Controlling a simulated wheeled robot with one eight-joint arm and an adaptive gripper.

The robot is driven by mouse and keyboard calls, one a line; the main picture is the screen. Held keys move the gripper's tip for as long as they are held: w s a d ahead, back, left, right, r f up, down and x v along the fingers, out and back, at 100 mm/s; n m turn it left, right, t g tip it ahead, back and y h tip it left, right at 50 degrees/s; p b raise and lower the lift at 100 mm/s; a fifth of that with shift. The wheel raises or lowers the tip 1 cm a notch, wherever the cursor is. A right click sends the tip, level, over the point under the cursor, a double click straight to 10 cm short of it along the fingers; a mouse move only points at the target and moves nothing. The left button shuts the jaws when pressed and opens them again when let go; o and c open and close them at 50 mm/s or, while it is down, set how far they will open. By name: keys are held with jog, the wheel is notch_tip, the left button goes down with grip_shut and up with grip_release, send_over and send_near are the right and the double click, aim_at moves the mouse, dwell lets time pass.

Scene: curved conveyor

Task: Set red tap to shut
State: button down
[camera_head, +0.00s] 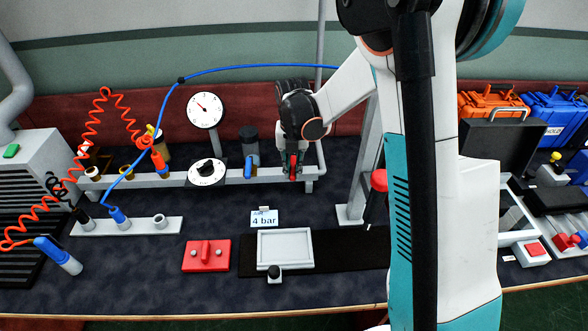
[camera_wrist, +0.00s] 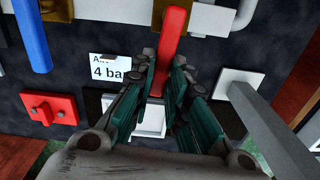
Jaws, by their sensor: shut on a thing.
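The red tap's handle (camera_head: 293,166) is at the right end of the grey horizontal pipe in the head view, pointing downward across it. In the wrist view the red handle (camera_wrist: 171,38) runs upright between my fingers. My gripper (camera_wrist: 165,66) is closed around the handle's lower part, with a finger on each side. In the head view my gripper (camera_head: 291,148) reaches down to the tap from above and partly hides it. The tap's body is mostly hidden.
A blue tap (camera_head: 249,167) hangs on the same pipe to the left. A round gauge (camera_head: 205,110) stands behind. A "4 bar" card (camera_head: 264,218), a red block (camera_head: 206,256) and a pale tray (camera_head: 284,249) lie in front. A grey post (camera_wrist: 272,128) stands close on the right.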

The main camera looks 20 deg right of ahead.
jog(key=shift+d+n, duration=0.3)
jog(key=shift+n, duration=0.4)
jog(key=c, duration=1.6)
grip_release()
jog(key=shift+o, duration=0.2)
notch_tip(320, 180, up, 12)
jog(key=shift+s, duration=0.1)
